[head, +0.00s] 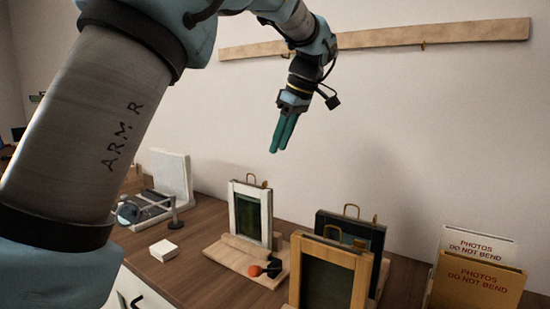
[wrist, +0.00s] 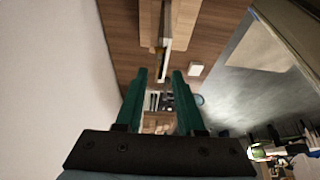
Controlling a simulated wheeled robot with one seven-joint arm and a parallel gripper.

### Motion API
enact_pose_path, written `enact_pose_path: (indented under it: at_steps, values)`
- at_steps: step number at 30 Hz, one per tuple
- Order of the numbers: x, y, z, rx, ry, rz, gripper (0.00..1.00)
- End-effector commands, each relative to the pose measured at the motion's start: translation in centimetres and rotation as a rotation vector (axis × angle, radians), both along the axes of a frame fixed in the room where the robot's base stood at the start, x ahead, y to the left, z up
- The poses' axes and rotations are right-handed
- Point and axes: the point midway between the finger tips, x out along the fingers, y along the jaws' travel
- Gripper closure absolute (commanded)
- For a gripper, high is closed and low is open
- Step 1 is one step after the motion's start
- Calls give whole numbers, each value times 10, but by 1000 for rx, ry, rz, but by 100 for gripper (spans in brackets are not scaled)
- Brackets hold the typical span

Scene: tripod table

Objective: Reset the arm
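My arm (head: 95,120) is raised across the left and top of the head view. My gripper (head: 278,148) hangs in the air in front of the wall, pointing down, above the table and clear of everything on it. In the wrist view my gripper (wrist: 160,72) shows two green fingers set apart with a gap between them. It is open, and nothing is held in it.
The wooden table (head: 205,218) carries a white frame (head: 238,212), a dark frame (head: 345,222), a wooden frame (head: 331,252), a small white box (head: 164,250) and photo envelopes (head: 478,280). A wooden rail (head: 380,37) with hooks runs along the wall behind.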

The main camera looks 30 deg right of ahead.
Motion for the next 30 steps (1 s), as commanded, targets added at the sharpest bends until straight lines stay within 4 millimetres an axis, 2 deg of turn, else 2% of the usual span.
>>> enact_pose_path:
  at_steps: [5, 20, 23, 25, 26, 30]
  values:
    - [-3, -2, 7, -1, 0, 0, 62]
    - [-1, 1, 6, 1, 4, -2, 62]
    - [11, 19, -2, 7, 31, -20, 62]
    - [24, 44, -13, 11, 66, -52, 62]
    - [30, 57, -19, 12, 85, -70, 62]
    - [50, 132, -55, 0, 176, -178, 62]
